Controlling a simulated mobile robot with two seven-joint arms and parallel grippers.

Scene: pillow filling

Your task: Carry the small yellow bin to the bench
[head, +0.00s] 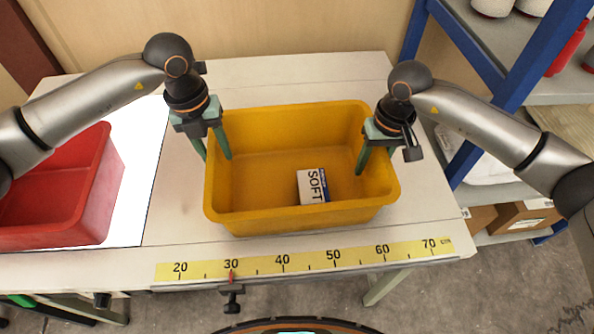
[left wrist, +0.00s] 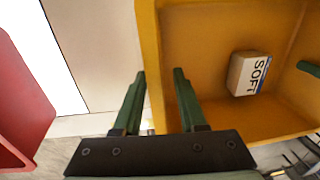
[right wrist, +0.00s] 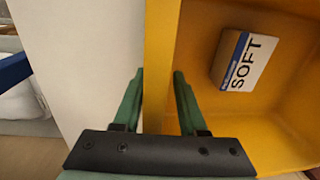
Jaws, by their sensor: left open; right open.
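The yellow bin (head: 290,214) stands upright on the bench in the middle of the head view. A white box marked SOFT (head: 312,186) lies inside it; the box also shows in the left wrist view (left wrist: 248,74) and the right wrist view (right wrist: 244,62). My left gripper (head: 216,157) is open at the bin's left wall, one finger outside and one inside, as the left wrist view (left wrist: 160,76) shows. My right gripper (head: 374,160) is open at the right wall, its fingers on either side of the rim (right wrist: 160,76). Whether the fingers touch the walls is unclear.
The bench (head: 170,215) has a yellow ruler (head: 310,259) along its front edge. A red bin (head: 75,208) stands at the left by a white sheet (head: 140,160). Blue-framed shelves (head: 490,105) stand at the right. A wooden wall (head: 290,30) rises behind.

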